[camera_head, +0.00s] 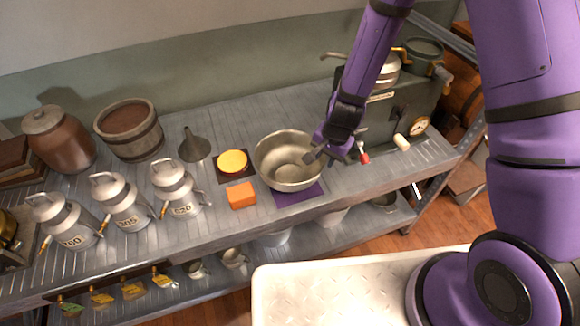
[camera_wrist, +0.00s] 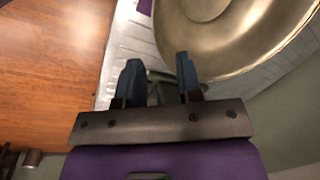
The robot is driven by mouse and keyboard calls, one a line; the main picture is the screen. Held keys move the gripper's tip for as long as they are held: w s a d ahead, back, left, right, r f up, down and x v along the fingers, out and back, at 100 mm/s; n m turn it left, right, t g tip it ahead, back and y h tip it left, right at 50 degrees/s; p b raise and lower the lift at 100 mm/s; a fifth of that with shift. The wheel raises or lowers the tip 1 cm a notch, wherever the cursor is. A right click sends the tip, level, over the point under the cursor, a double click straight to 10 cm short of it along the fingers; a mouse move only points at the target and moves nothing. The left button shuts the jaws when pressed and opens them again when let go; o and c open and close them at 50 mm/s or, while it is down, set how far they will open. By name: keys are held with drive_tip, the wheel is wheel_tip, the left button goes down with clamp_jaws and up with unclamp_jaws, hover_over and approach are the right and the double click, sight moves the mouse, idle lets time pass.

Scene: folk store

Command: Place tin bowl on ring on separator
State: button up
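The tin bowl (camera_head: 285,178) is a wide, shiny metal bowl, upright on a purple mat (camera_head: 300,196) on the metal bench. It also shows large at the upper right of the wrist view (camera_wrist: 235,40). My gripper (camera_head: 317,156) is at the bowl's right rim. In the wrist view, my gripper (camera_wrist: 158,78) has its two fingers apart with nothing clearly between them. The bowl's rim passes by the right finger; I cannot tell whether they touch. The separator (camera_head: 375,113) is a dark green machine to the right, partly behind my arm. Its ring is not clearly distinguishable.
An orange block (camera_head: 241,195), a yellow disc (camera_head: 233,161) on a dark mat and a funnel (camera_head: 194,146) lie left of the bowl. Several milk cans (camera_head: 176,186) stand farther left. A red-tipped lever (camera_head: 363,156) and a pale knob (camera_head: 401,142) jut from the separator.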

sight(317, 175)
drive_tip(key=shift+w+a+f, duration=0.2)
drive_tip(key=shift+a+f, duration=0.05)
drive_tip(key=shift+f, duration=1.4)
drive_tip(key=shift+w+a+f, duration=0.2)
drive_tip(key=shift+w+f, duration=0.05)
drive_tip(key=shift+f, duration=1.4)
drive_tip(key=shift+w+a+f, duration=0.2)
drive_tip(key=shift+a+f, duration=0.05)
drive_tip(key=shift+f, duration=1.4)
clamp_jaws()
